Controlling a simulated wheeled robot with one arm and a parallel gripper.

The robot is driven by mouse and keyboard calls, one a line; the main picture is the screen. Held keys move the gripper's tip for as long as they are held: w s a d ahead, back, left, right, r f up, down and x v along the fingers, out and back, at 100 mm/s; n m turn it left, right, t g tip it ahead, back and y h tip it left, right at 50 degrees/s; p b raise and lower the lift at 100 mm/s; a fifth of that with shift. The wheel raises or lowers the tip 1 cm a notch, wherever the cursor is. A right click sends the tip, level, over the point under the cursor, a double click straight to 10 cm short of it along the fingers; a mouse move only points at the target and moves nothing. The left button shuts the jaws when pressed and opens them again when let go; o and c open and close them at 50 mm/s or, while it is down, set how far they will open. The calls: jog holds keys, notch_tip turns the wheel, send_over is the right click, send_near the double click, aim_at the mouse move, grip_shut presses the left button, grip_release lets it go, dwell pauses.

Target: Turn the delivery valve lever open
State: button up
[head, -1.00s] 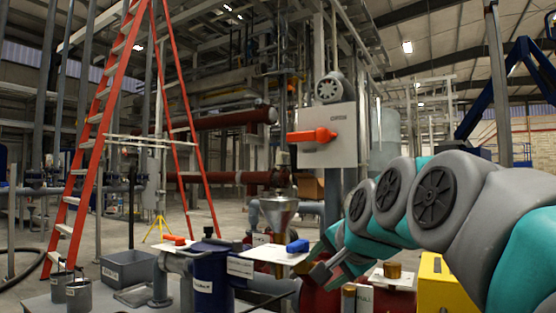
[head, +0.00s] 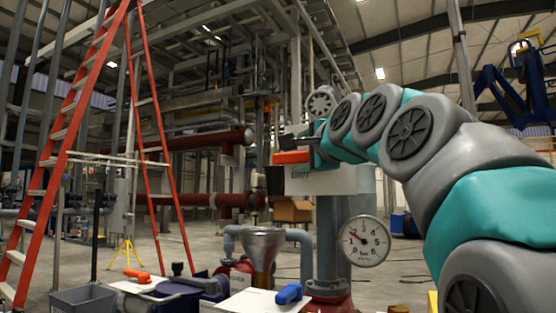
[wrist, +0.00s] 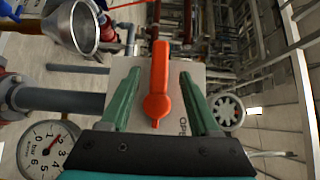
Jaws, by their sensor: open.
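An orange lever (head: 291,157) sits on a white plate (head: 322,181) on an upright pipe, centre right in the head view. In the wrist view the orange lever (wrist: 160,80) points up the picture from its round hub, over the white plate (wrist: 120,72) with partly readable lettering. My gripper (wrist: 157,78) is open, with one green finger on each side of the lever. A gap shows between lever and fingers, and I see no contact. In the head view my gripper (head: 278,172) is beside the lever, partly hiding the plate.
A round gauge (head: 364,241) stands below right of the plate. A metal funnel (head: 262,247), a blue lever (head: 289,294) and another orange lever (head: 137,275) are lower down. A red ladder (head: 80,130) stands at left. A grey handwheel (wrist: 228,112) is right of the plate.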

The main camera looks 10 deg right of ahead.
aim_at(291, 158)
jog(key=shift+w+a+p, duration=0.1)
jog(key=shift+w+a, duration=0.05)
jog(key=shift+w, duration=0.85)
jog(key=shift+w+a+p, duration=0.1)
jog(key=shift+w+a, duration=0.1)
jog(key=shift+w, duration=0.85)
jog(key=shift+w+a+p, duration=0.1)
jog(key=shift+w+a, duration=0.05)
jog(key=shift+w, duration=0.85)
jog(key=shift+c, duration=0.2)
grip_shut()
